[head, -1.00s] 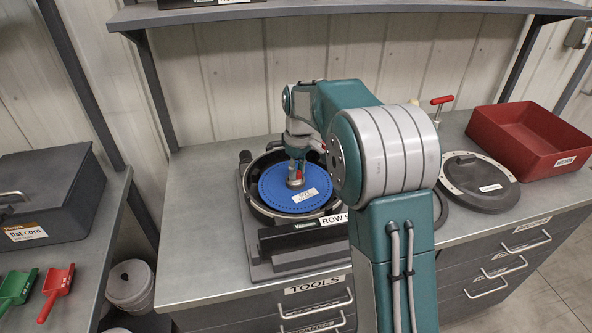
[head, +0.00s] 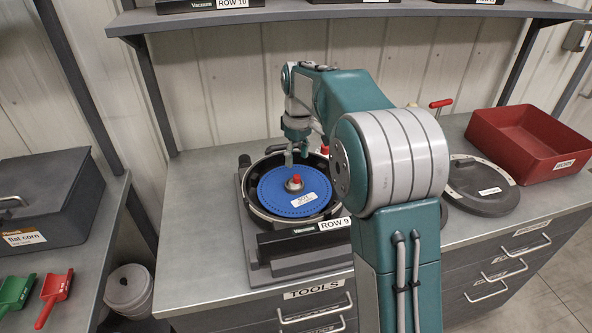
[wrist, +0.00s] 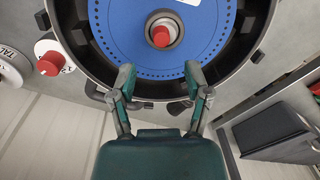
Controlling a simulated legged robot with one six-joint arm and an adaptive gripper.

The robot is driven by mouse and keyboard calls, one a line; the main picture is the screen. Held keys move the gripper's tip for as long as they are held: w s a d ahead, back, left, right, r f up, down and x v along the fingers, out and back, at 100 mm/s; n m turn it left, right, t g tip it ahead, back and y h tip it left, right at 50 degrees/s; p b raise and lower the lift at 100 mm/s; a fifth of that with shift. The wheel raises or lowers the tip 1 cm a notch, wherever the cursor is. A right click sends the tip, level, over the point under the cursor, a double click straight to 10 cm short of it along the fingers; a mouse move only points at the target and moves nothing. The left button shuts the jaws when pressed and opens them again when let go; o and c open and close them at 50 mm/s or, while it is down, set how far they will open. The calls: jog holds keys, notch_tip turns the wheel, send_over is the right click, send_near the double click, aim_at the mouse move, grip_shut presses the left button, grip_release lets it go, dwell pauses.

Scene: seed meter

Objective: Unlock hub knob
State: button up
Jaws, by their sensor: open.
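The hub knob (head: 294,181) is a small red knob on a metal hub at the middle of a blue seed disc (head: 279,197). The disc lies in the round black meter housing (head: 249,207) on the bench. In the wrist view the red knob (wrist: 161,36) shows beyond my fingertips, with nothing around it. My gripper (head: 297,154) is above the disc and apart from the knob. In the wrist view my gripper (wrist: 160,75) is open and empty, its two fingers spread wide.
A round dark cover (head: 484,200) lies on the bench to the right. A red bin (head: 555,168) stands beyond it. A dark box (head: 48,210) and green and red scoops are on the left bench. A shelf (head: 330,12) runs above the meter.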

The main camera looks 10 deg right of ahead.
aim_at(298, 175)
notch_tip(298, 175, up, 6)
jog(key=shift+d, duration=0.2)
jog(key=shift+r, duration=0.1)
jog(key=s+r+m+t, duration=0.2)
jog(key=s, duration=0.7)
jog(key=s+r+m+t, duration=0.1)
jog(key=s+r+m, duration=0.15)
jog(key=s, duration=0.55)
jog(key=s+f+m+t, duration=0.1)
jog(key=s+f, duration=0.2)
jog(key=s, duration=0.4)
jog(key=s+f+m+t, duration=0.1)
jog(key=s+f+t, duration=0.1)
jog(key=s, duration=0.5)
jog(key=shift+s+a+f, duration=0.35)
jog(key=shift+a+f, duration=0.1)
jog(key=shift+f, duration=0.2)
